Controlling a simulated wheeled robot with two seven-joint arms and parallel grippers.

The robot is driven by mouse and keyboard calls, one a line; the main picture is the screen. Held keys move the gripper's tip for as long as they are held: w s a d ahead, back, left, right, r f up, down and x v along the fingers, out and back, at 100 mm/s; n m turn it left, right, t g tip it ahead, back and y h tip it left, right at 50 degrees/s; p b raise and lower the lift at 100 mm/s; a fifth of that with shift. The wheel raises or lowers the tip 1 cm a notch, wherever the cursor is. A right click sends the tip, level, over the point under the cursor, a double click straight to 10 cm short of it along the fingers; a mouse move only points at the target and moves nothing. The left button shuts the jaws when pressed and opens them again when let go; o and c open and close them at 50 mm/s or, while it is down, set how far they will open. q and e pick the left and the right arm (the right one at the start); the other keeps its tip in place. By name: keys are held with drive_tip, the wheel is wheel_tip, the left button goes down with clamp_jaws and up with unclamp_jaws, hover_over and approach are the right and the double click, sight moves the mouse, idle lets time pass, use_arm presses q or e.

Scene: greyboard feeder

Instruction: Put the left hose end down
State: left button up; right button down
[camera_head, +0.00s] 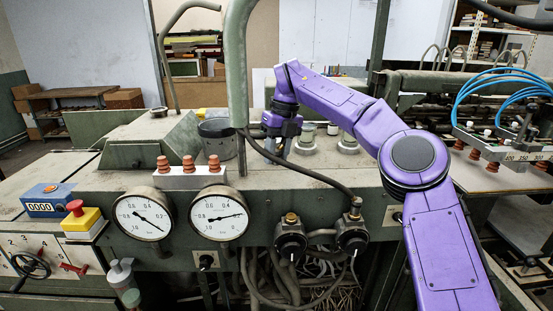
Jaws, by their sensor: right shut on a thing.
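A dark hose (310,176) rises from the right-hand valve (352,232) on the machine front and runs up and left over the top plate. My right gripper (278,148) points down over the top plate, beside the green upright pipe. It is shut on the hose end, which is mostly hidden by the fingers and the purple wrist. I cannot tell whether the end touches the plate. My left gripper is not in view.
A dark round cup (217,140) stands left of the gripper, and metal fittings (304,140) stand right of it. The green upright pipe (237,80) is close by. The left top plate is partly clear.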

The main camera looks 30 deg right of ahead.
sight(277, 165)
drive_tip(key=f, duration=0.3)
drive_tip(key=shift+w+d+f, duration=0.1)
drive_tip(key=shift+d+f, duration=0.1)
drive_tip(key=shift+f, duration=0.15)
drive_tip(key=shift+w, duration=0.1)
drive_tip(key=shift+f, duration=0.1)
drive_tip(key=shift+a+f+b, duration=0.1)
drive_tip(key=shift+f+b, duration=0.1)
drive_tip(key=shift+b, duration=0.2)
drive_tip(key=shift+f, duration=0.4)
drive_tip(key=c, duration=0.8)
unclamp_jaws()
drive_tip(key=shift+o, duration=0.2)
drive_tip(key=shift+a+r, duration=0.1)
drive_tip(key=shift+a, duration=0.1)
drive_tip(key=shift+d, duration=0.1)
